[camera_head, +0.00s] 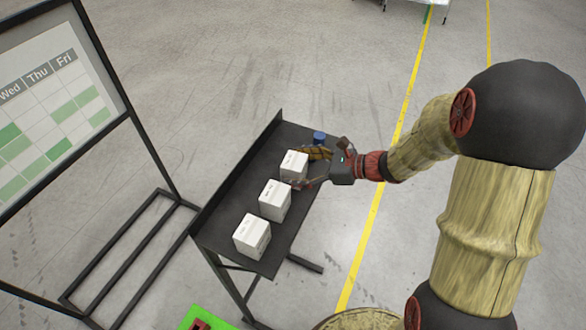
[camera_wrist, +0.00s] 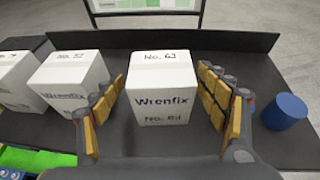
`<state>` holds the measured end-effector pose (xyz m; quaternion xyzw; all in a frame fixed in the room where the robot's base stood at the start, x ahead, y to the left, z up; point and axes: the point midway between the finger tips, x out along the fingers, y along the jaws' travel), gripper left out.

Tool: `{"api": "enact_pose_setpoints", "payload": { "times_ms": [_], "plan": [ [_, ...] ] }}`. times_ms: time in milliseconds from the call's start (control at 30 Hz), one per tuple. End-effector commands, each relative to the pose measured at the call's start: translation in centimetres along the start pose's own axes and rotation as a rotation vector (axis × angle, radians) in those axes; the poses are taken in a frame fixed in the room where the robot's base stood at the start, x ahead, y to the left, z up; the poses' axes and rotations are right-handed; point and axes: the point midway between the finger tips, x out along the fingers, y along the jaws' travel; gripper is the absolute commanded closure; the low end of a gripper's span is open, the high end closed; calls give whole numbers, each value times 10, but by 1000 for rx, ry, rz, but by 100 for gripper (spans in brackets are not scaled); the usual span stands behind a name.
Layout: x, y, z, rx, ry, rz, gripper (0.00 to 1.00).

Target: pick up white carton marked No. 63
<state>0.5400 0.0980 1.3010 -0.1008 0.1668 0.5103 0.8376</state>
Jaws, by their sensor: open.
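The white carton marked No. 63 (camera_wrist: 161,88) stands upright on the dark table in the middle of the wrist view. Its top marking seems to read 63; the lower front number is blurred. In the head view it is the farthest of the three white cartons (camera_head: 293,166). My gripper (camera_wrist: 160,82) is open, with one yellow-padded finger on each side of this carton and a visible gap on both sides. In the head view my gripper (camera_head: 304,169) reaches in from the right at the carton's level.
A second white carton (camera_wrist: 69,80) stands close left of the left finger, with a third (camera_wrist: 18,82) beyond it. A blue cylinder (camera_wrist: 284,111) stands just right of the right finger. The dark table (camera_head: 222,221) has a raised back edge. A calendar board (camera_head: 50,90) stands left.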

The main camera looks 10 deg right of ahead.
Motion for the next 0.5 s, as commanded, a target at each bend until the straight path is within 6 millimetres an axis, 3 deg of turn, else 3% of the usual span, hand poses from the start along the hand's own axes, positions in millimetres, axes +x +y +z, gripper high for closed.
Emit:
{"api": "enact_pose_setpoints", "payload": {
  "times_ms": [300, 500],
  "plan": [
    [42, -1, 6, -1, 1, 3, 26],
    [50, -2, 5, -1, 1, -1, 26]
  ]
}}
